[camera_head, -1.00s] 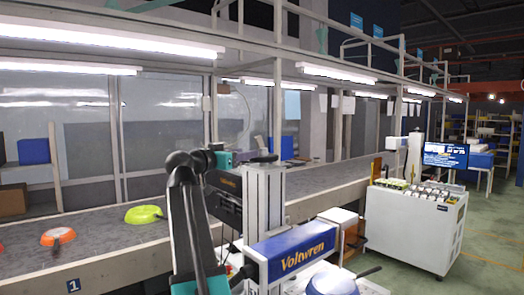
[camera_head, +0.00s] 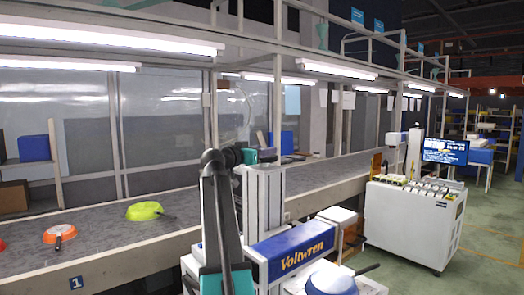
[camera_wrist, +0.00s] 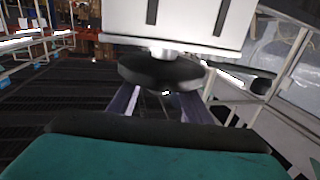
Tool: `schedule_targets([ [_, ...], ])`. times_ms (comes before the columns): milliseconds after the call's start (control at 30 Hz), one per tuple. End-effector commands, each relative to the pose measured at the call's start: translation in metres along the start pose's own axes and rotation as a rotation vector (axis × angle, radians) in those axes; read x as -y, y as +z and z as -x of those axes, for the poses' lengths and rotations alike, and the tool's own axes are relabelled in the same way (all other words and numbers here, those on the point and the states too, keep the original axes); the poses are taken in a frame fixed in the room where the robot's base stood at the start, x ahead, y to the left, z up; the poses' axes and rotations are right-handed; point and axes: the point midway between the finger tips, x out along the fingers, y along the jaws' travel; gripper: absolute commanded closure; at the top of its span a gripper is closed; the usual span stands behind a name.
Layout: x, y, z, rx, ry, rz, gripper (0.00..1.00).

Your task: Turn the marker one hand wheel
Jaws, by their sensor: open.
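A dark round hand wheel (camera_wrist: 160,72) hangs on a short metal stem beneath a white box in the wrist view. My gripper (camera_wrist: 160,98) is open. Its two fingers reach toward the wheel's near underside, one at each side, and the wheel hides their tips. I cannot tell whether they touch it. A blue marker plate reading 1 (camera_head: 76,282) is on the conveyor's front edge.
A white column (camera_head: 264,195) and a blue Voltwren unit (camera_head: 290,250) stand close to my arm. A white cabinet (camera_head: 410,225) stands at right, with open floor beyond.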

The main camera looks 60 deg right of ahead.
Motion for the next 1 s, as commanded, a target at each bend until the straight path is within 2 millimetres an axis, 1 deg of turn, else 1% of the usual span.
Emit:
schedule_targets([
  [233, 0.0, 0.0003, -0.0004, 0.0, 0.0, 0.0, 0.55],
  [267, 0.0, 0.0003, -0.0004, 0.0, 0.0, 0.0, 0.59],
  [400, 0.0, 0.0003, -0.0002, 0.0, 0.0, 0.0, 0.82],
  [500, 0.0003, 0.0002, -0.0001, 0.0, -0.001, 0.0, 0.97],
  [767, 0.0024, 0.0015, -0.0008, -0.001, 0.015, 0.001, 0.96],
  [1000, 0.0039, 0.003, -0.0022, 0.0, 0.077, 0.003, 0.96],
])
